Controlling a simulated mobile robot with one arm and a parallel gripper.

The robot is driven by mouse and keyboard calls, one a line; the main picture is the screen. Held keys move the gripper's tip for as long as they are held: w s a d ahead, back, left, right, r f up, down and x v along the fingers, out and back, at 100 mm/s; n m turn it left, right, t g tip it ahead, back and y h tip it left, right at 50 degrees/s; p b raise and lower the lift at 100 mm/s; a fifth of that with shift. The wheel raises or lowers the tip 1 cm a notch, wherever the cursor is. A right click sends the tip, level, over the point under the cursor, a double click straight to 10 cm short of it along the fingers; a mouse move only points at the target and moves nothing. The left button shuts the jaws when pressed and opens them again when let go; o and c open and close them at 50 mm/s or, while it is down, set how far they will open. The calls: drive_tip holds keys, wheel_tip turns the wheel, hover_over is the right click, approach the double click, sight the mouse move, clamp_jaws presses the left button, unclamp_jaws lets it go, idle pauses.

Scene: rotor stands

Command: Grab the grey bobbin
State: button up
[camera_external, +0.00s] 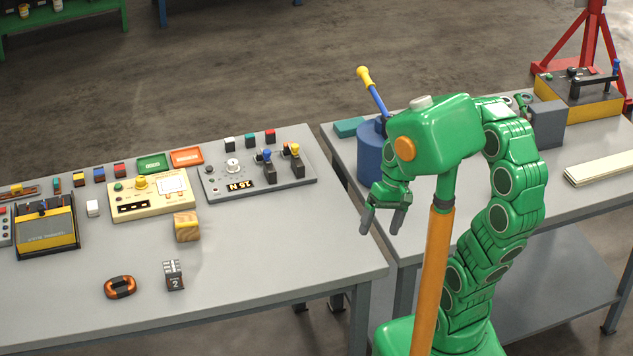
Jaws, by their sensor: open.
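I cannot pick out a grey bobbin with certainty. A small dark grey block-like piece (174,276) with a pale top and a "2" on its front stands near the front of the left table (265,245). A dark and orange ring-shaped coil (120,287) lies to its left. Some small roundish items (523,101) behind my arm are partly hidden and too small to name. My gripper (384,219) is open and empty, fingers pointing down, above the gap by the left table's right edge, well to the right of these pieces.
A wooden cube (187,227), a cream meter box (150,197) and a grey switch panel (258,178) stand on the left table. A blue cylinder (369,155) and grey box (548,126) stand on the right table. The left table's front right is clear.

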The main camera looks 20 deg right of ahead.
sight(166, 277)
drive_tip(key=w+a+r+m+g+y, duration=0.15)
drive_tip(key=w+a+y, duration=0.25)
drive_tip(key=a, duration=0.8)
drive_tip(key=w+a+r+m+y, duration=0.2)
drive_tip(key=w+a+m+y, duration=0.15)
drive_tip(key=a, duration=0.75)
drive_tip(key=w+a+r+m+y, duration=0.2)
drive_tip(key=w+a+y, duration=0.15)
drive_tip(key=a, duration=0.85)
drive_tip(key=w+a+f+m+t, duration=0.1)
drive_tip(key=w+a+f+m, duration=0.1)
drive_tip(key=a+f+m, duration=0.2)
drive_tip(key=w+a+f+m+t+h, duration=0.1)
drive_tip(key=w+a+f+m, duration=0.2)
drive_tip(key=f, duration=0.8)
drive_tip(key=w+a+f+m+t, duration=0.1)
drive_tip(key=a+f+m, duration=0.3)
drive_tip(key=f, duration=0.4)
drive_tip(key=shift+w+a+m+t, duration=0.3)
drive_tip(key=shift+w+m+t, duration=0.05)
drive_tip(key=shift+w+m, duration=0.4)
drive_tip(key=shift+x, duration=2)
drive_tip(key=shift+f+x, duration=0.25)
drive_tip(key=shift+x, duration=1.55)
drive_tip(key=shift+w+d, duration=0.1)
drive_tip(key=shift+w, duration=0.05)
drive_tip(key=shift+c, duration=0.4)
